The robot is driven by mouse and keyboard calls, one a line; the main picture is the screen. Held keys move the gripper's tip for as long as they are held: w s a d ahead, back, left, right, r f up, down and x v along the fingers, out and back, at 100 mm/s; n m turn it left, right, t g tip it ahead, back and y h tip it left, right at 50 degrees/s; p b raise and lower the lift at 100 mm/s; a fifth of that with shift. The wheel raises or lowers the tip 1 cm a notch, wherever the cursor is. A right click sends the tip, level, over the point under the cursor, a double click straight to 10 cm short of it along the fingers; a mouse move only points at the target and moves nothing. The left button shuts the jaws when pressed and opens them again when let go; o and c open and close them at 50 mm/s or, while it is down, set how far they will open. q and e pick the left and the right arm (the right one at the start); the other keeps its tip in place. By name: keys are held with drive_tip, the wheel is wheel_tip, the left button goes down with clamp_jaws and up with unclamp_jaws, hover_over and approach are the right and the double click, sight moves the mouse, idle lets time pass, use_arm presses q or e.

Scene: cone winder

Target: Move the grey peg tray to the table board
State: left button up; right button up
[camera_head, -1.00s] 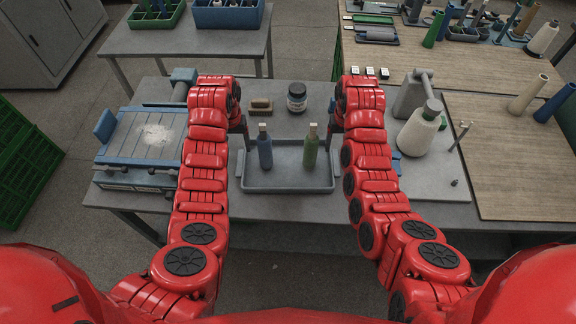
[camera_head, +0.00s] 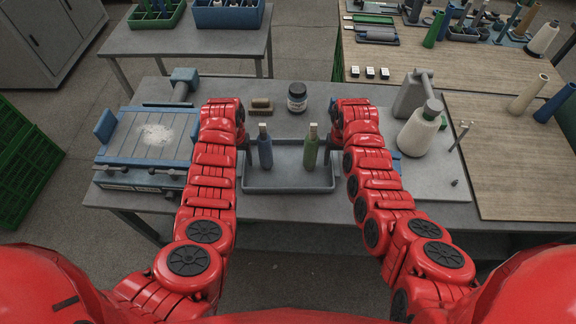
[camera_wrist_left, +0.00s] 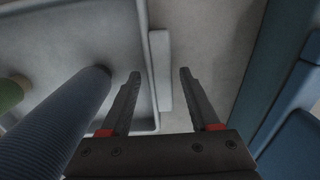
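The grey peg tray (camera_head: 290,181) lies on the grey table with a blue bobbin (camera_head: 265,150) and a green bobbin (camera_head: 310,150) standing in it. My left gripper (camera_head: 245,150) is over the tray's left side. In the left wrist view it is open (camera_wrist_left: 160,75), and the tray's side handle (camera_wrist_left: 160,68) shows between its fingers, not clasped. The blue bobbin (camera_wrist_left: 62,120) stands beside the left finger. My right gripper (camera_head: 330,148) is at the tray's right side; its fingers are too small and partly hidden to tell their opening. A wooden table board (camera_head: 510,170) covers the right table.
A blue-grey platform (camera_head: 140,150) is left of the tray. A dark jar (camera_head: 297,98) and a brown block (camera_head: 261,105) lie behind it. A white cone (camera_head: 418,132) and a grey canister (camera_head: 408,98) stand on the right. The board's near part is clear; cones (camera_head: 528,95) stand further back.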

use_arm(q)
clamp_jaws()
use_arm(e)
clamp_jaws()
use_arm(q)
drive_tip(key=shift+r, duration=0.1)
use_arm(e)
drive_tip(key=shift+r, duration=0.1)
idle(0.8)
